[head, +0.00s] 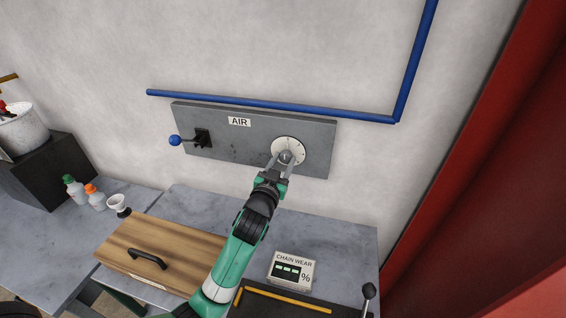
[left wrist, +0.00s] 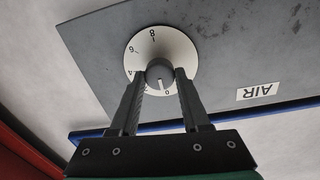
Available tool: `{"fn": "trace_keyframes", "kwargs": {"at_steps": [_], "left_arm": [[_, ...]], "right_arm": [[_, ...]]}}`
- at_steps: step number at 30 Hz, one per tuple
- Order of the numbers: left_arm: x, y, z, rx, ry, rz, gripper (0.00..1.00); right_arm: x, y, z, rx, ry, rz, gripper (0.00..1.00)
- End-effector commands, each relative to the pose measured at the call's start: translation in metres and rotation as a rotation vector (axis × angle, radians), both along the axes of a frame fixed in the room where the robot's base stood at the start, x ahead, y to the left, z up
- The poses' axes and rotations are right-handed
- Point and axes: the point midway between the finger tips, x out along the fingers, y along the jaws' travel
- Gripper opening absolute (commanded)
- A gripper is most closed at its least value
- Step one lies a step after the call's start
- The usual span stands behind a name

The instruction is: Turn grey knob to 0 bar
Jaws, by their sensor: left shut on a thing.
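The grey knob (head: 286,156) sits at the middle of a white round dial (head: 287,144) on the grey AIR panel (head: 229,154). My left gripper (head: 284,163) reaches up to it from below and is shut on the knob. In the left wrist view the fingers hold the knob (left wrist: 159,70) from both sides. Its pale pointer line points down in that picture, close to the 0 mark and slightly left of it. The figures 8, 6, 4 and 0 show on the dial (left wrist: 180,48); a finger hides part of the scale. My right gripper is not in view.
A blue-tipped lever (head: 175,140) is on the panel's left. A blue pipe (head: 270,104) runs above the panel. A red surface (head: 490,150) stands at right.

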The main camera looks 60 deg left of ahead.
Motion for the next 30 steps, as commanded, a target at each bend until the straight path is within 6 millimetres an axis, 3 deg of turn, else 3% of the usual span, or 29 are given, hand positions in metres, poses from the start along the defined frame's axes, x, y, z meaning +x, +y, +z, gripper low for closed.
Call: {"fn": "trace_keyframes", "kwargs": {"at_steps": [2,3,8,20,30], "left_arm": [[0.0,0.0,0.0,-0.001,-0.001,-0.001,0.0],[0.0,0.0,0.0,-0.001,-0.001,-0.001,0.5],[0.0,0.0,0.0,-0.001,-0.001,0.0,0.76],[-0.007,-0.008,0.0,-0.001,0.001,-0.001,0.76],[-0.06,-0.063,0.0,0.0,0.001,-0.003,0.76]], "right_arm": [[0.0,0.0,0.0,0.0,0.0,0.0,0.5],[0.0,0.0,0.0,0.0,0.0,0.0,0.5],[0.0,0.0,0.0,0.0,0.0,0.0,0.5],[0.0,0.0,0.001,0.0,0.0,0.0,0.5],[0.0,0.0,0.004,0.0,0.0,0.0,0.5]]}}
